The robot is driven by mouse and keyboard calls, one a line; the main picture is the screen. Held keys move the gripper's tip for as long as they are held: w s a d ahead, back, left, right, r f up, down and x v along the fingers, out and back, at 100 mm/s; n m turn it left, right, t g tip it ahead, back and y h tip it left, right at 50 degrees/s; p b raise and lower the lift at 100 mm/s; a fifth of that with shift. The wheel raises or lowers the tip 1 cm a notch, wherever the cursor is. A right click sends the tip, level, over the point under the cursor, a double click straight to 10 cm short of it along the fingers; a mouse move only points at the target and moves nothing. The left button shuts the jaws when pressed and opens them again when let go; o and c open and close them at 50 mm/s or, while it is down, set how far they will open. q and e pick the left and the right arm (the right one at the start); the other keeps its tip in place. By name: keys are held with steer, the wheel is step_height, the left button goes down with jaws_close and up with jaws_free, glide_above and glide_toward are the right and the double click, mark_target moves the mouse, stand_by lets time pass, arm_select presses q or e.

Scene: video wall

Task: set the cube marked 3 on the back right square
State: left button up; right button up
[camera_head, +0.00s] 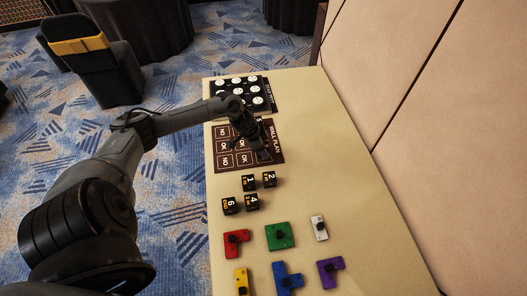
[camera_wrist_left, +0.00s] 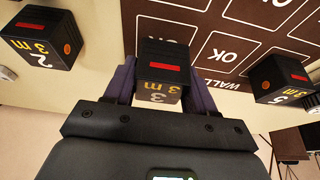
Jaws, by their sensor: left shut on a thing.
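The cube marked 3 (camera_wrist_left: 160,72) is black with a red stripe. It sits between the purple fingers of my left gripper (camera_head: 262,152), which is shut on it. In the head view the gripper is over the right part of the dark wall plan mat (camera_head: 276,153), and its arm hides part of the mat; the cube cannot be made out there. In the left wrist view the mat's squares (camera_wrist_left: 225,52) marked OK lie just beyond the cube. I cannot tell whether the cube touches the mat. My right gripper is not in view.
The cube marked 5 (camera_wrist_left: 282,78) stands to the right in the wrist view, the cube marked 2 (camera_wrist_left: 40,40) to the left. Cubes 1 (camera_head: 249,183), 4 (camera_head: 252,202) and 6 (camera_head: 230,205) stand nearer on the table (camera_head: 345,190). Coloured blocks lie in front; the right side is clear.

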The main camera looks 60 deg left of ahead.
arm_select(q)
steer(key=shift+f, duration=0.85)
steer(key=shift+f, duration=0.1)
steer(key=o, duration=1.1)
steer(key=shift+c, duration=0.2)
steer(key=p+v, duration=0.4)
steer(key=v, duration=0.8)
